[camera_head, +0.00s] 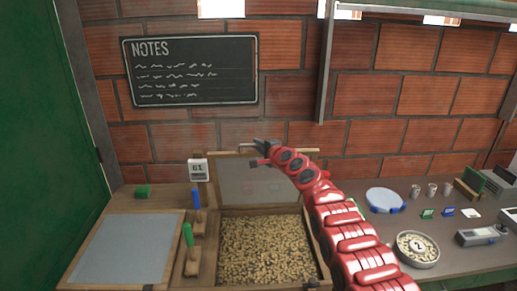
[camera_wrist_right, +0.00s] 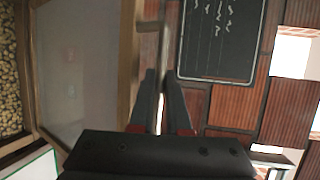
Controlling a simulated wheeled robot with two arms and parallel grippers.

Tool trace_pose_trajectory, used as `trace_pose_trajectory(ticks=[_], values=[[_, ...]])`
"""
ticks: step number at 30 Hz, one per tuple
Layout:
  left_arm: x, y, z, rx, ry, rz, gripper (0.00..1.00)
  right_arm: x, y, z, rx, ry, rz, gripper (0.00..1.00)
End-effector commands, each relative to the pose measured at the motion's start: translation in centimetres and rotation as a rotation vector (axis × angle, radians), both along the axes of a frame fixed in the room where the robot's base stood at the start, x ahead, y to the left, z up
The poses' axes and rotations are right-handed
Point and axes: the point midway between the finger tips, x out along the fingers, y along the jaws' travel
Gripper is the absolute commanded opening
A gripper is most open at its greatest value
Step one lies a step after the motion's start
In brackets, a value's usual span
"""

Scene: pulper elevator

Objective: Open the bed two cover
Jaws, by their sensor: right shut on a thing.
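A wood-framed cover with a grey panel (camera_head: 245,184) stands raised, close to upright, at the back of the right-hand bed (camera_head: 265,250), which is full of pale beans. I take it as the bed two cover; no bed number is readable. In the right wrist view, the fingers (camera_wrist_right: 160,78) are beside the wooden frame, with the grey panel (camera_wrist_right: 78,65) and beans (camera_wrist_right: 9,80) to the left. My left gripper is not in view.
The left bed (camera_head: 128,250) has its grey cover down. Blue (camera_head: 197,199) and green (camera_head: 188,235) handles stand between the beds. A bean bowl (camera_head: 417,249), blue-handled dish (camera_head: 385,199) and cups are right. A brick wall is behind.

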Motion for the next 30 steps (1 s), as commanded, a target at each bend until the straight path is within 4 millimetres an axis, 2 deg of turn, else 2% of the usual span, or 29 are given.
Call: trace_pose_trajectory(ticks=[17,18,19,30], values=[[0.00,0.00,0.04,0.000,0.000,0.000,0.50,0.16,-0.05,-0.01,-0.001,0.012,0.000,0.00],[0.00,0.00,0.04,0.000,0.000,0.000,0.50,0.16,-0.05,-0.01,-0.001,0.012,0.000,0.22],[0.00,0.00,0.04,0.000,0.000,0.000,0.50,0.16,-0.04,-0.01,-0.001,0.012,0.000,0.27],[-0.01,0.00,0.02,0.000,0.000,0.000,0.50,0.16,-0.06,0.02,-0.001,0.012,0.001,0.27]])
